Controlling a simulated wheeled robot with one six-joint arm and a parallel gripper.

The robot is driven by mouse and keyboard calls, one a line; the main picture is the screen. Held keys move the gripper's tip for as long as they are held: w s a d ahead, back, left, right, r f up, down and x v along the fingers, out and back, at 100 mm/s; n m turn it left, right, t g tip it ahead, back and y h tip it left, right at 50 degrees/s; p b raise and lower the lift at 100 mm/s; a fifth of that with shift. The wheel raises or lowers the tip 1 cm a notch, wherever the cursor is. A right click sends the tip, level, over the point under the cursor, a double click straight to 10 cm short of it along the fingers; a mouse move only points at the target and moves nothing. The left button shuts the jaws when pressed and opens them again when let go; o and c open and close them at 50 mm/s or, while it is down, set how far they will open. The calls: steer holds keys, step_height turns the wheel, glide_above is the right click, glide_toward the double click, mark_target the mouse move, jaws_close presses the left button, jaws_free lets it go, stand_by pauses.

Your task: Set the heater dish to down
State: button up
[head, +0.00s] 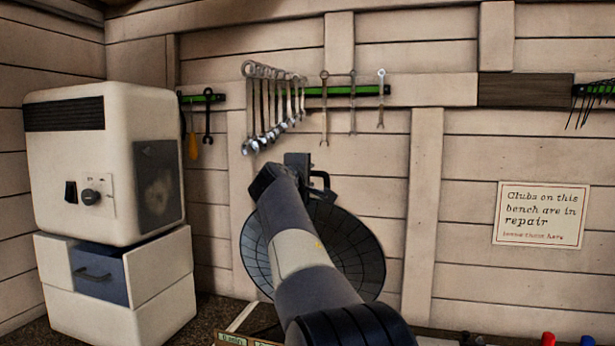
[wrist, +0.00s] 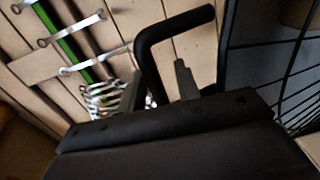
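The heater dish (head: 357,250) is a round dark dish with a grid of lines, standing near the plank wall and partly hidden behind my arm. Its face is largely turned to the head camera. A dark bent handle (head: 326,186) shows at its upper edge. In the wrist view the handle (wrist: 178,27) bends across the top, and the dish (wrist: 268,75) fills the right side. My gripper (wrist: 158,84) is open, with one finger each side of the handle's lower part. Contact with the handle cannot be told. In the head view the gripper (head: 298,165) is at the dish's top.
A white cabinet unit (head: 110,165) with a blue drawer stands at the left. Several wrenches (head: 270,105) hang on a green strip on the wall behind. A repair sign (head: 540,214) is on the right wall. Small coloured items (head: 548,339) show at the bottom right.

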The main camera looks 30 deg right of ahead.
steer(key=shift+s+a, duration=0.1)
steer(key=b+v, duration=0.3)
steer(key=v, duration=0.7)
steer(key=shift+s+a, duration=0.2)
steer(key=p+x, duration=0.1)
steer(key=x, duration=0.2)
steer(key=p+x, duration=0.1)
steer(key=x, duration=0.3)
steer(key=p+x, duration=0.1)
steer(key=x, duration=0.3)
steer(key=shift+d+r, duration=0.1)
steer(key=shift+r, duration=0.15)
steer(key=shift+w+d+r+p, duration=0.2)
steer(key=shift+w+p, duration=0.1)
steer(key=shift+p, duration=0.25)
